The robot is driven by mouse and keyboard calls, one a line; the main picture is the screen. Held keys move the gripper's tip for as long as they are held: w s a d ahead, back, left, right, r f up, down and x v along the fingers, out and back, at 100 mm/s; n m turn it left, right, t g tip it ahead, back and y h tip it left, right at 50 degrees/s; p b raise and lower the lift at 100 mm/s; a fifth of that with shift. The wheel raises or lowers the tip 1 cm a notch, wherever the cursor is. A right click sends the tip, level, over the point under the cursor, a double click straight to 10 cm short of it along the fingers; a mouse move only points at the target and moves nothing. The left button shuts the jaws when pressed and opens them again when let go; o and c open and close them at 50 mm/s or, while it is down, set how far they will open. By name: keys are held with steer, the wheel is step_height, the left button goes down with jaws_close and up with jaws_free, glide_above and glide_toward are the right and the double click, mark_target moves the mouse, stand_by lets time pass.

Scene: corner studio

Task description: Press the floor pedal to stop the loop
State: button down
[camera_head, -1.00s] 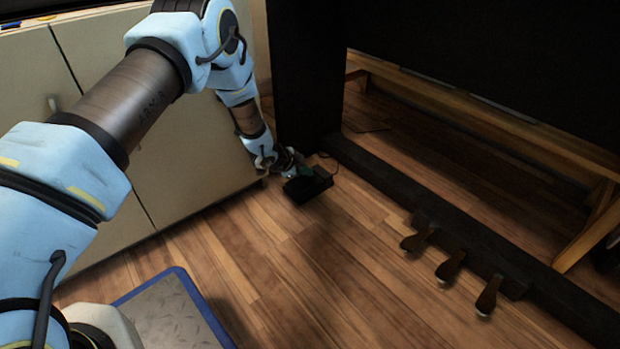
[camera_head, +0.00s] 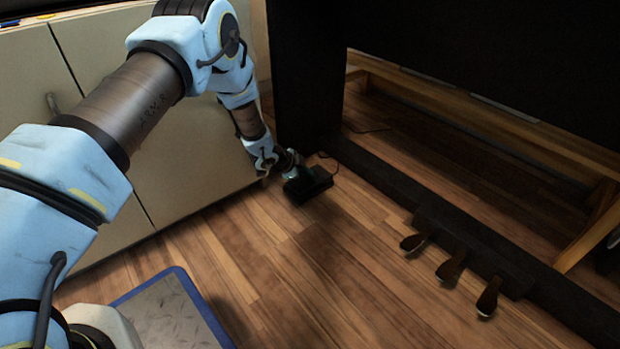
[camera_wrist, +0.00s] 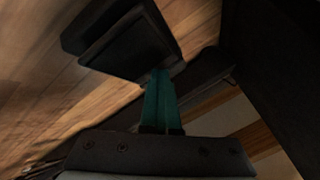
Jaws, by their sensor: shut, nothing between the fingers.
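The floor pedal (camera_head: 309,187) is a small black box on the wooden floor, close to the left upright of the black piano-like frame. A thin cable runs from its back. My gripper (camera_head: 292,175) reaches down to it from the upper left, right at its left side. In the wrist view the pedal (camera_wrist: 128,42) fills the upper left, and the teal fingers of my gripper (camera_wrist: 160,75) are together with their tips at its near edge. Nothing is held between them. I cannot tell whether the tips touch the pedal or how far its plate is down.
The black frame (camera_head: 310,75) stands just behind the pedal, with a low black rail (camera_head: 400,190) running right. Several brass-like pedals (camera_head: 451,266) stick out from the rail. A cream cabinet (camera_head: 190,160) stands at left.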

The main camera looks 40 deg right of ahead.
mark_target(307, 179)
steer(key=shift+a+f, duration=0.3)
steer(key=shift+f, duration=0.3)
steer(key=shift+a+r+p, duration=0.1)
steer(key=shift+r+p, duration=0.65)
steer(key=shift+r, duration=0.3)
steer(key=shift+d+r, duration=0.1)
steer(key=shift+d, duration=0.1)
steer(key=shift+r, duration=0.25)
step_height(307, 179, up, 5)
steer(key=p, duration=0.4)
steer(key=shift+d+f, duration=0.1)
steer(key=shift+s+f, duration=0.1)
